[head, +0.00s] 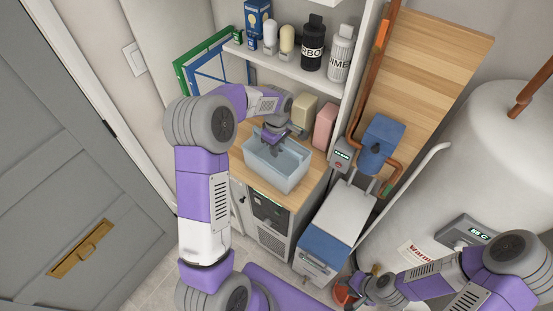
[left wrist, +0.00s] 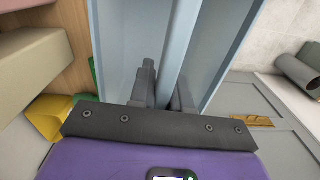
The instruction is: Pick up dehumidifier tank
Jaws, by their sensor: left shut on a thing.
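The dehumidifier tank is a light blue, see-through open bin (head: 283,173) on the wooden counter. My left gripper (head: 271,142) reaches down to it from above, at its far left side. In the left wrist view my left gripper's dark fingers (left wrist: 166,92) are on either side of a blue bar of the tank (left wrist: 180,45), shut on it. I cannot tell whether the tank's base touches the counter. My right gripper (head: 362,291) is low at the bottom right, away from the tank; its fingers are too small and partly hidden to read.
Beige (head: 302,110) and pink (head: 325,126) blocks stand behind the tank. A shelf (head: 295,70) with bottles and boxes hangs above. A white and blue unit (head: 335,225) stands right of the counter, near a large white water heater (head: 480,150). A grey door (head: 70,150) is at left.

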